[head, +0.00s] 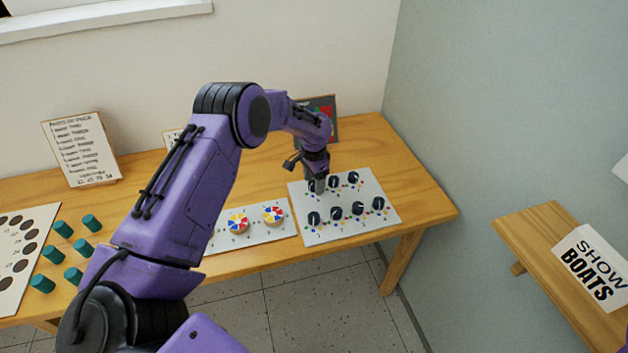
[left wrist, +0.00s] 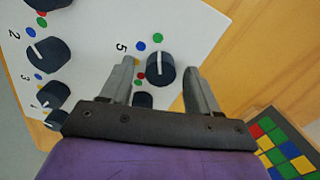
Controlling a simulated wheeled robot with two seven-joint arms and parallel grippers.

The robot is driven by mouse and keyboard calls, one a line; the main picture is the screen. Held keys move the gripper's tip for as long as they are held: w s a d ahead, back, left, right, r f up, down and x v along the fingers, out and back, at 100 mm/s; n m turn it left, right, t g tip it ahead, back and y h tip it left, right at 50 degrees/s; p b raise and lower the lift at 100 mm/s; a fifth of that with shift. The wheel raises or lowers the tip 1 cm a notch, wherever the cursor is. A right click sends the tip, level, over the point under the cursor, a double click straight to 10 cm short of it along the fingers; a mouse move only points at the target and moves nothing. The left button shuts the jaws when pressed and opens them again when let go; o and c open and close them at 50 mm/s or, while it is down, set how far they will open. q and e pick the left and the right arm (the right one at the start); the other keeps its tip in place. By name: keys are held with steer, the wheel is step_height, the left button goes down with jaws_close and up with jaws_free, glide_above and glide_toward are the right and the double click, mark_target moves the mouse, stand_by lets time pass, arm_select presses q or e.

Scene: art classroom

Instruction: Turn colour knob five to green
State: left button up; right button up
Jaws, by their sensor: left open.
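The white knob panel (head: 374,189) lies on the wooden table with several black knobs in two rows. Knob five (left wrist: 160,68) is black with a pale pointer line, next to the printed 5. Around its left side in the left wrist view are a green dot (left wrist: 158,38), a blue dot (left wrist: 141,46) and a red dot (left wrist: 140,77); a yellow dot is partly hidden by a finger. My left gripper (head: 316,188) is over the back-left knob. In the left wrist view its open fingers (left wrist: 160,74) straddle knob five with gaps on both sides.
Other knobs (head: 336,213) stand close by in the front row. Left of the panel is a board with colour wheels (head: 238,222); further left are teal pegs (head: 83,249). A coloured grid board (head: 322,112) stands behind. The table's right end (head: 425,195) is clear.

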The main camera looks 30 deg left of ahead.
arm_select(q)
step_height(320, 180, up, 10)
steer(key=b, duration=0.1)
steer(key=shift+r+b, duration=0.25)
steer(key=shift+b, duration=0.15)
